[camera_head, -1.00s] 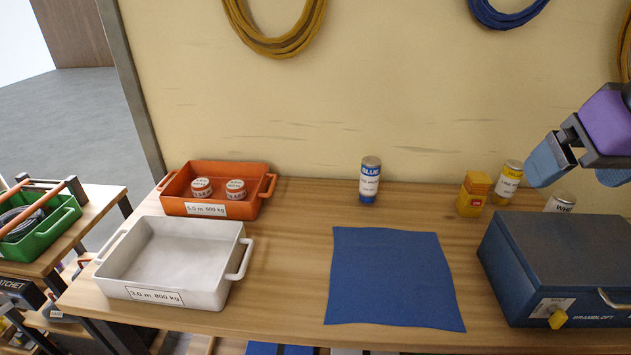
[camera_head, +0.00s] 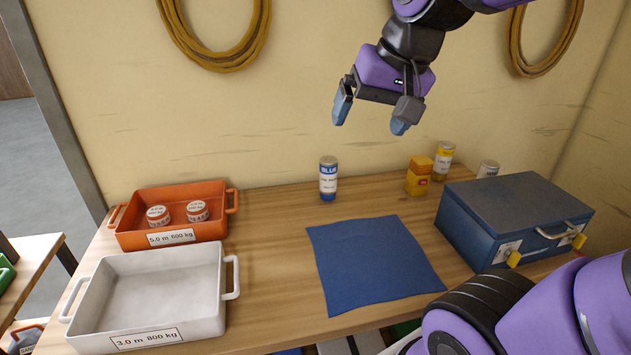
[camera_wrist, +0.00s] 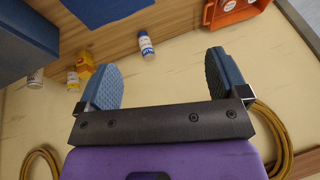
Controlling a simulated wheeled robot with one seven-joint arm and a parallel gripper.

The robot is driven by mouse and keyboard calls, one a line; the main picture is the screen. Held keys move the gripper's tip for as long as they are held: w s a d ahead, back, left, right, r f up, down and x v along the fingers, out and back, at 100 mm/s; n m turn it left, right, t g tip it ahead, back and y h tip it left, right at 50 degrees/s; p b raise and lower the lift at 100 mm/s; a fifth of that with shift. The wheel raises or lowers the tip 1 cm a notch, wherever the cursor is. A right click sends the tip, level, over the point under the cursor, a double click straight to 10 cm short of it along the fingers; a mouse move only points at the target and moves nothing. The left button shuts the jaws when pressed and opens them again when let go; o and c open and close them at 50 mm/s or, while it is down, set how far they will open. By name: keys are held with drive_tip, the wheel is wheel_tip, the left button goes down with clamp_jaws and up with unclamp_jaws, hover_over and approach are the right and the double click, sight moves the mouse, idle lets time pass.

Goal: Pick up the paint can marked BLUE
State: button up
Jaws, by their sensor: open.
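The paint can marked BLUE (camera_head: 328,178) stands upright at the back of the wooden table, close to the wall. It has a white label with a blue band and a blue base. In the wrist view the can (camera_wrist: 146,45) shows beyond the fingertips, between the two fingers. My gripper (camera_head: 370,116) is open and empty, raised well above the table, up and to the right of the can in the head view. Its blue fingers stand wide apart in the wrist view (camera_wrist: 158,62).
A yellow bottle (camera_head: 419,176), a yellow-labelled can (camera_head: 442,161) and a pale-topped can (camera_head: 487,169) stand right of it, behind a blue case (camera_head: 515,215). A blue mat (camera_head: 372,262) lies in front. An orange tray (camera_head: 127,237) holding two tins and an empty white tray (camera_head: 150,290) stand left.

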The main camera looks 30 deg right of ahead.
drive_tip(key=w+d+m+y, duration=0.1)
drive_tip(key=w+m, duration=0.4)
drive_tip(key=w, duration=0.3)
drive_tip(key=m+y, duration=0.1)
drive_tip(key=m, duration=1.8)
hover_over(329, 159)
drive_tip(key=s+d, duration=0.3)
wheel_tip(329, 159, down, 23)
drive_tip(key=shift+g, duration=0.4)
drive_tip(key=x, duration=0.5)
drive_tip(key=shift+d+f, duration=0.1)
drive_tip(key=shift+f, duration=0.1)
drive_tip(key=shift+w+a+f, duration=0.2)
drive_tip(key=shift+a+f, duration=0.15)
drive_tip(key=shift+a, duration=0.05)
drive_tip(key=x, duration=0.4)
drive_tip(key=shift+w+a+r, duration=0.1)
drive_tip(key=shift+w+a, duration=0.1)
drive_tip(key=shift+a, duration=0.15)
drive_tip(key=c, duration=1.6)
drive_tip(key=shift+c, duration=0.3)
